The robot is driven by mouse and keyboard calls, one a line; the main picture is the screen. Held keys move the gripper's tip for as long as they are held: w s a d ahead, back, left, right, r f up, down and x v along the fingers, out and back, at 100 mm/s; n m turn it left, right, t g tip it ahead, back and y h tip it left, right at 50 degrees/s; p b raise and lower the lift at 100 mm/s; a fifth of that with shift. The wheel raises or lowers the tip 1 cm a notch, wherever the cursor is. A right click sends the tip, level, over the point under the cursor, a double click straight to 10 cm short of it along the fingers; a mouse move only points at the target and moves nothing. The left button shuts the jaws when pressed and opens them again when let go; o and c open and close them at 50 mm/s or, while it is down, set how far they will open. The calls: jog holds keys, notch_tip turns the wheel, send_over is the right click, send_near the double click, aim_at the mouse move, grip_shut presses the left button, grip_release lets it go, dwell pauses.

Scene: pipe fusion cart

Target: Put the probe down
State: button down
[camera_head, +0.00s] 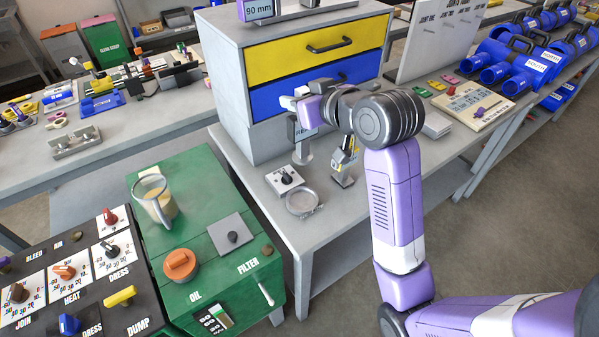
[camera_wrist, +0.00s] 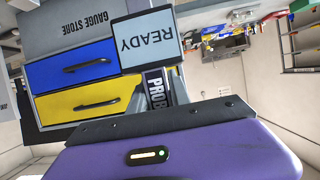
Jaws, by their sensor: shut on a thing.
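My gripper (camera_head: 306,106) is over the bench in front of the drawer cabinet. In the wrist view its fingers (camera_wrist: 162,88) are shut on the probe (camera_wrist: 157,90), a dark piece with a white label reading PROB, the rest cut off. A pale screen reading READY (camera_wrist: 148,42) shows just beyond the label; I cannot tell whether it is part of the probe. In the head view a screen with the letters RE (camera_head: 299,131) shows below my gripper, partly hidden. Whether the probe touches the bench is unclear.
A knob box (camera_head: 285,180), a round dish (camera_head: 302,203) and a yellow-black tool (camera_head: 345,160) stand close by on the grey bench. The cabinet (camera_head: 225,85) with yellow and blue drawers is behind. The bench front is bare.

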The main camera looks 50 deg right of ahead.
notch_tip(320, 180, down, 17)
dwell(0.4)
jog(key=shift+a+f, duration=0.1)
jog(key=c, duration=1.2)
grip_release()
